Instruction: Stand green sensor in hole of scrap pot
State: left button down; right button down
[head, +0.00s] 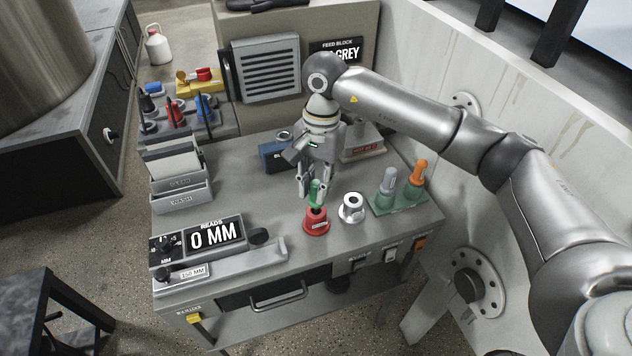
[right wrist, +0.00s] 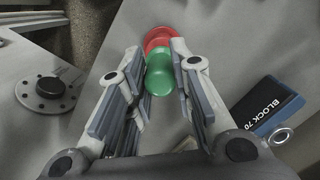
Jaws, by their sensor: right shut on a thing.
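The green sensor (head: 316,190) is upright between the fingers of my right gripper (head: 311,192), which is shut on it. The red pot (head: 316,225) stands on the bench directly below, with a small label on its front too small to read. The sensor's lower end meets the pot's dark hole in the head view; I cannot tell how deep it sits. In the right wrist view the sensor's round green top (right wrist: 160,76) lies between the fingers and overlaps the red pot (right wrist: 159,40) behind it. My left gripper is not in view.
A white pot (head: 352,208) stands close right of the red one. A green rack (head: 396,203) beyond holds a grey and an orange sensor. The readout showing 0 MM (head: 213,236) is at left. A blue block (head: 274,155) sits behind the gripper.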

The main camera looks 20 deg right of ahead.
jog(key=shift+f+b, duration=1.05)
jog(key=shift+f, duration=0.15)
jog(key=c, duration=1.2)
grip_release()
jog(key=r, duration=0.4)
jog(key=w+r, duration=0.1)
jog(key=r, duration=0.3)
jog(key=d+r, duration=0.1)
jog(key=r, duration=0.3)
jog(key=shift+w+d, duration=0.1)
jog(key=shift+w, duration=0.05)
